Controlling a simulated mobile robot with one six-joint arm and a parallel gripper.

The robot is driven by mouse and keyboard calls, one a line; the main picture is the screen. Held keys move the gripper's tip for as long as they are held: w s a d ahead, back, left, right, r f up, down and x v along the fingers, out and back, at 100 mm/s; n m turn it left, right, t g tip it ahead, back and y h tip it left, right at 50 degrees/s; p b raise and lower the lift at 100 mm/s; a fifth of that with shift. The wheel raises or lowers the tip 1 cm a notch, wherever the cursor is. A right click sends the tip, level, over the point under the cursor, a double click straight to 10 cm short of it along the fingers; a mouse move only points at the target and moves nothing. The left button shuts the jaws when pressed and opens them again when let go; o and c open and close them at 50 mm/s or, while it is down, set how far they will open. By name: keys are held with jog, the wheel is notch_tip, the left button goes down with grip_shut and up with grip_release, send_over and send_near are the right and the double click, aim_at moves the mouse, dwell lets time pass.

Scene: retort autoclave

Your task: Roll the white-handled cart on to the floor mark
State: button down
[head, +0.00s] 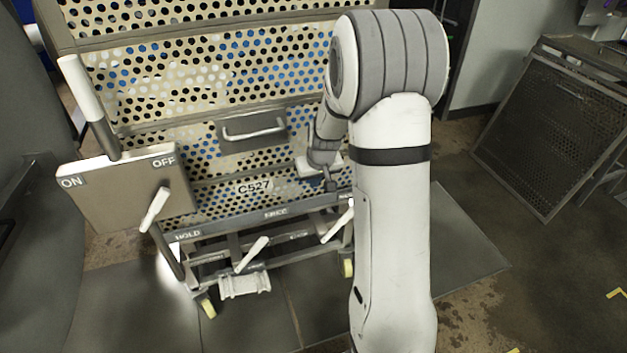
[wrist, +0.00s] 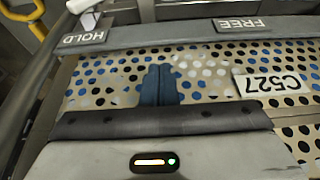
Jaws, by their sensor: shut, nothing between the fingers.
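The cart (head: 215,215) stands at centre left, a tall perforated cage with the label C527 and casters. A bar along its lower front reads HOLD and FREE (head: 275,212), with white-handled levers (head: 251,254) at and below it. The bar and label also show in the wrist view (wrist: 190,35). My gripper (head: 331,187) is in front of the perforated panel, right of the label. Its two blue fingers (wrist: 158,85) are together with nothing between them; contact with the panel cannot be told. Yellow corner marks (head: 617,293) lie on the floor at lower right.
A box marked ON and OFF (head: 125,190) with white levers stands at the cart's left front. A dark perforated panel (head: 550,135) leans at the right. Open floor (head: 520,285) lies right of the cart. My arm hides part of the cart's right side.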

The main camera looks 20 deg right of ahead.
jog(key=b+x, duration=0.1)
jog(key=x, duration=0.5)
jog(key=shift+f, duration=0.2)
